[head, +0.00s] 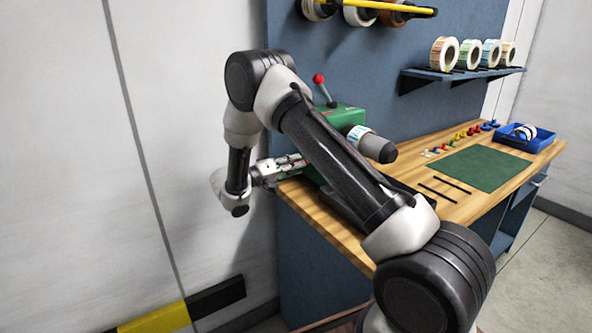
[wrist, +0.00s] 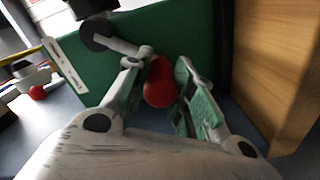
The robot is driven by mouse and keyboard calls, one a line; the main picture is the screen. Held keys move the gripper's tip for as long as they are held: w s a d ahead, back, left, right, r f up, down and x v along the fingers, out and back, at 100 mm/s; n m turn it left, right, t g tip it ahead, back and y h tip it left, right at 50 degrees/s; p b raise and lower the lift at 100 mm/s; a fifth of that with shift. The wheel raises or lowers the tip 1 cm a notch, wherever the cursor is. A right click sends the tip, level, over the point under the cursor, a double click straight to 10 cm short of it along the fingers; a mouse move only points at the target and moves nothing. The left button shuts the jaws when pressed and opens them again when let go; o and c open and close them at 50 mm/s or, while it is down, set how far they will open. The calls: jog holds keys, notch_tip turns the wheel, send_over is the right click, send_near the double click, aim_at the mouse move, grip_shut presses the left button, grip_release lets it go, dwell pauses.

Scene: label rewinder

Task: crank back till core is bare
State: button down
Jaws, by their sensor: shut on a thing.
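The green label rewinder (head: 345,117) stands at the left end of the wooden bench, partly hidden behind my arm. A small label roll (head: 356,133) shows on its side, next to a dark grey cylinder (head: 379,148); I cannot tell how much label is left on the core. In the wrist view, a crank with a black hub (wrist: 95,34) and a pale crank arm (wrist: 128,47) sits against the green housing (wrist: 185,35). My gripper (wrist: 163,80) is shut on the red crank knob (wrist: 160,84). In the head view my gripper (head: 296,165) is at the rewinder's left side; the knob is hidden there.
A lever with a red ball (head: 318,79) rises from the rewinder top. The wooden bench (head: 405,150) bears a green mat (head: 482,168), small coloured pieces and a blue tray (head: 524,142). Label rolls (head: 445,53) stand on a shelf. A wall is close on the left.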

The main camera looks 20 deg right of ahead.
jog(key=shift+w+a+r+m, duration=0.15)
jog(key=shift+w+r+m, duration=0.15)
jog(key=shift+m, duration=0.1)
jog(key=c, duration=1.2)
grip_release()
jog(key=shift+o, duration=0.2)
jog(key=s+a, duration=0.2)
jog(key=a, duration=0.9)
jog(key=shift+s+a, duration=0.15)
jog(key=shift+a, duration=0.2)
